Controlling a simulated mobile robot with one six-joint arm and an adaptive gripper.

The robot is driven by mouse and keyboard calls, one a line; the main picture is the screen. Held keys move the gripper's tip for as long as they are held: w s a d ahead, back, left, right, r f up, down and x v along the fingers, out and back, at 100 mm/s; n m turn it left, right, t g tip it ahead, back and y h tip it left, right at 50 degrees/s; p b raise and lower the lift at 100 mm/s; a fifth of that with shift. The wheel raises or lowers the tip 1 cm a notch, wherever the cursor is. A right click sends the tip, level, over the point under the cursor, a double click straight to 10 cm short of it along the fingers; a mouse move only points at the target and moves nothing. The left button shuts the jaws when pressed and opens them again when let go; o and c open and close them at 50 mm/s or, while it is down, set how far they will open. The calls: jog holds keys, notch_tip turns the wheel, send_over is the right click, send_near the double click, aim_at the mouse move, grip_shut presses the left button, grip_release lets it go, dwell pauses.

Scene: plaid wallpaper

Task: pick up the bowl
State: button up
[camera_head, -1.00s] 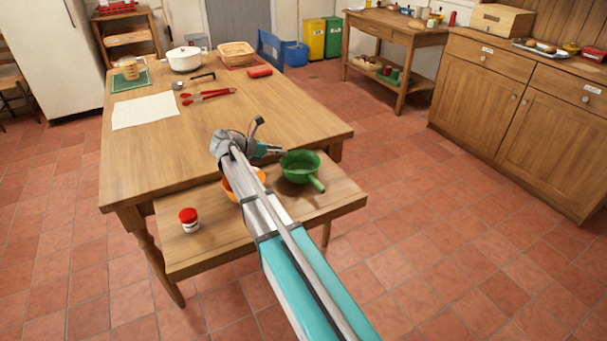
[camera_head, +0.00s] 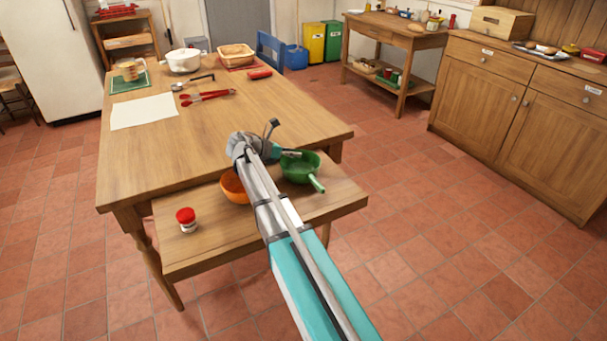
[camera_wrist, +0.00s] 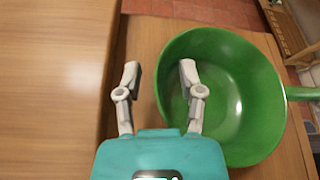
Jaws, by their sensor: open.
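An orange bowl (camera_head: 235,188) sits on the low bench, partly hidden behind my arm in the head view. A green bowl-shaped pan with a handle (camera_head: 302,168) stands just right of it; it also fills the right of the wrist view (camera_wrist: 240,95). My gripper (camera_wrist: 159,75) is open and empty. In the wrist view, one finger shows over the inside of the green pan and the other outside its left rim. In the head view my gripper (camera_head: 288,154) is at the pan's upper left edge. I cannot tell whether it touches the pan.
A red-lidded jar (camera_head: 187,220) stands on the bench (camera_head: 210,254) at left. The larger table (camera_head: 165,155) adjoins behind, with red tongs (camera_head: 208,96), a white sheet (camera_head: 143,111) and a white pot (camera_head: 184,61). The floor at right is clear.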

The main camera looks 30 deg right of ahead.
jog(key=shift+c, duration=0.3)
grip_shut()
jog(key=shift+r, duration=0.1)
dwell(0.4)
notch_tip(320, 180, up, 2)
jog(key=p, duration=0.2)
jog(key=shift+r+p, duration=0.25)
jog(key=shift+p, duration=0.1)
jog(key=s+a+r+p, duration=0.4)
jog(key=s+r+p, duration=0.6)
jog(key=s, duration=0.3)
jog(key=shift+s+r, duration=0.15)
jog(key=shift+s, duration=0.05)
